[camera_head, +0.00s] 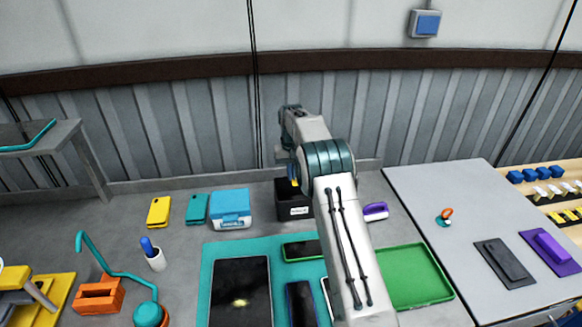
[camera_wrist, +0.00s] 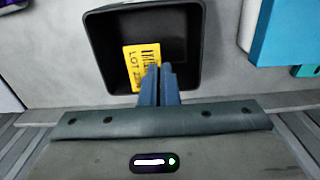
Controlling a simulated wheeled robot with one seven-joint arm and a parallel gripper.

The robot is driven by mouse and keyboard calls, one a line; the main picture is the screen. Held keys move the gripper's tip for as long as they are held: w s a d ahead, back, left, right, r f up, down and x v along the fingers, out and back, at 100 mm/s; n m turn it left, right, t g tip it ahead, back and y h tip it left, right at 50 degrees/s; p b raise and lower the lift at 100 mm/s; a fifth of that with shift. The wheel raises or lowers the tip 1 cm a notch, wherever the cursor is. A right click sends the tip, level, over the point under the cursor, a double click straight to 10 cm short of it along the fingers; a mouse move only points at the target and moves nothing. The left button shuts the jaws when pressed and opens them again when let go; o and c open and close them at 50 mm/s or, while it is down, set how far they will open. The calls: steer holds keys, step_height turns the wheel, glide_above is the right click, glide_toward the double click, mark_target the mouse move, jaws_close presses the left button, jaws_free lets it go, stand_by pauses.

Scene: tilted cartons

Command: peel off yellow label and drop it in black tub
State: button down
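The black tub (camera_head: 285,208) stands at the back of the bench, partly behind my arm, with a small white sticker on its front. In the wrist view its open mouth (camera_wrist: 100,42) faces the camera. My gripper (camera_wrist: 160,68) points down over the tub, its two blue fingers close together. The yellow label (camera_wrist: 141,58), printed with "LOT" and a barcode, is at the fingertips, pinched near its lower right part and inside the tub's outline. In the head view, my gripper (camera_head: 292,178) and a bit of yellow show just above the tub.
A blue box (camera_head: 231,212) stands left of the tub, with teal and yellow (camera_head: 159,211) pieces beyond it. A purple-and-white object (camera_head: 375,211) lies to the right. A teal mat (camera_head: 209,262) with dark devices and a green tray (camera_head: 418,275) lie in front.

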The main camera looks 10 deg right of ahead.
steer(key=shift+a+f+b, duration=0.1)
steer(key=shift+f+b, duration=1.65)
steer(key=shift+f, duration=4.2)
steer(key=shift+f+b, duration=0.3)
steer(key=shift+b, duration=0.1)
steer(key=c, duration=1.6)
jaws_free()
steer(key=shift+r, duration=0.1)
step_height(320, 180, up, 22)
steer(key=p, duration=0.4)
